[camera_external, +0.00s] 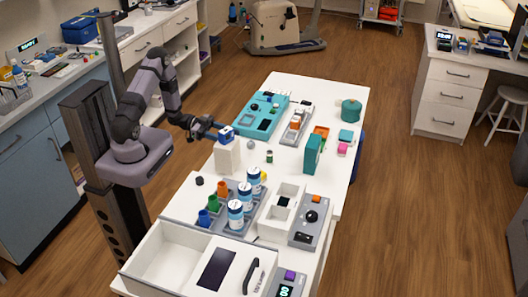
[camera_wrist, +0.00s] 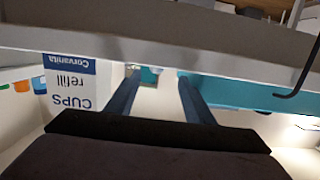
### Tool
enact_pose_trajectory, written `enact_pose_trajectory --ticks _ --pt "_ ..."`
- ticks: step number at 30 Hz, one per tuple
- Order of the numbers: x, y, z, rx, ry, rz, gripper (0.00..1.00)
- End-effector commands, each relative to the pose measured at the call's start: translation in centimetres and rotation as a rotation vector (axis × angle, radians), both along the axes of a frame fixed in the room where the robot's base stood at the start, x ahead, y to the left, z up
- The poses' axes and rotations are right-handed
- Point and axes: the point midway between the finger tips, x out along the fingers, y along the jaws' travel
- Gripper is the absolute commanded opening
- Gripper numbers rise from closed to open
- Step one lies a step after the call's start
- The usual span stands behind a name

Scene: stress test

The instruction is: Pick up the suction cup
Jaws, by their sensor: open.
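I cannot surely make out the suction cup. A small grey rounded item (camera_external: 250,144) on the white table could be it, but it is too small to tell. My gripper (camera_external: 216,127) is at the table's left side, by a white box with a blue part on top (camera_external: 228,157). In the wrist view the two dark fingers of my gripper (camera_wrist: 157,77) stand apart, with nothing clearly held between them.
Blue-labelled bottles (camera_external: 235,215) and coloured cups (camera_external: 213,203) stand in a grey rack nearer the camera. A teal case (camera_external: 262,112) lies at the back, and a teal upright block (camera_external: 312,155) stands to the right. An open white drawer (camera_external: 165,262) is at front left.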

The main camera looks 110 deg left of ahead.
Motion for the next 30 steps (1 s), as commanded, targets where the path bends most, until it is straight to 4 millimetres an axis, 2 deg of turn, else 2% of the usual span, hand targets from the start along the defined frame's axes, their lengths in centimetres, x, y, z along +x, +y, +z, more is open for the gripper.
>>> enact_pose_trajectory --ticks 9,17,25,30 --pt "1.9 -0.1 -0.2 0.001 0.000 -0.003 0.48" --pt "2.7 -0.2 -0.2 0.000 0.000 -0.003 0.48" --pt "6.0 -0.7 -0.5 0.000 0.001 -0.004 0.48" --pt "7.2 -0.7 -0.8 0.000 0.001 -0.002 0.48"
